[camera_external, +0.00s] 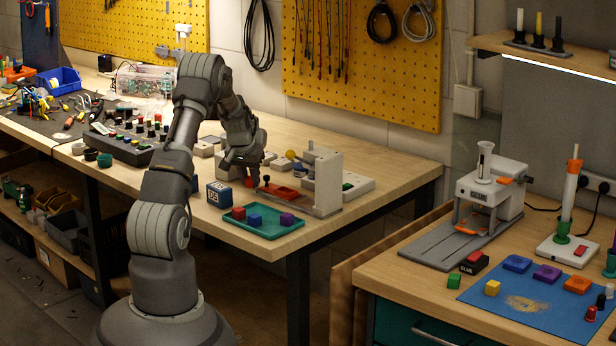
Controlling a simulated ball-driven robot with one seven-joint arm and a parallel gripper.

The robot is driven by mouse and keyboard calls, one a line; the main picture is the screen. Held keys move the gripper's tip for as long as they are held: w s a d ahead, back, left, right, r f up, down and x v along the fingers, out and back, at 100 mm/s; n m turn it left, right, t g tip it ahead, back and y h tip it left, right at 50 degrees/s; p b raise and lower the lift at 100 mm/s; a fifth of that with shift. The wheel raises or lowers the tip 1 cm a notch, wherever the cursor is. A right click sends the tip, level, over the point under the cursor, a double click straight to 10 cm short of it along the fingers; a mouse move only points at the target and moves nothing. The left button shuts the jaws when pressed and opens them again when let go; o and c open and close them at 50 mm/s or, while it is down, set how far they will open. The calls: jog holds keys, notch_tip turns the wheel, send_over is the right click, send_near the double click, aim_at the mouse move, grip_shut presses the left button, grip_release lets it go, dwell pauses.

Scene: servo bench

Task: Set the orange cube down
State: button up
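My gripper (247,176) points down over the left bench, just behind the blue box marked with digits. A small orange patch (248,182), which may be the orange cube, shows at its fingertips. The fingers are too small and dark to tell whether they are closed on it, and whether it touches the bench is unclear. A green tray (285,229) lies in front and to the right of the gripper, holding a red cube (238,213), a blue cube (254,220) and a purple cube (287,219).
The blue box (219,194) stands close left of the gripper. An orange-red dish (283,192) and an upright grey plate (327,182) stand to its right. A button panel (130,146) lies further left. A second bench at right carries a blue mat (540,312) with coloured blocks.

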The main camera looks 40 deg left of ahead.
jog(key=o, duration=0.3)
jog(key=shift+r, duration=0.25)
jog(key=p+v, duration=0.4)
jog(key=v, duration=0.8)
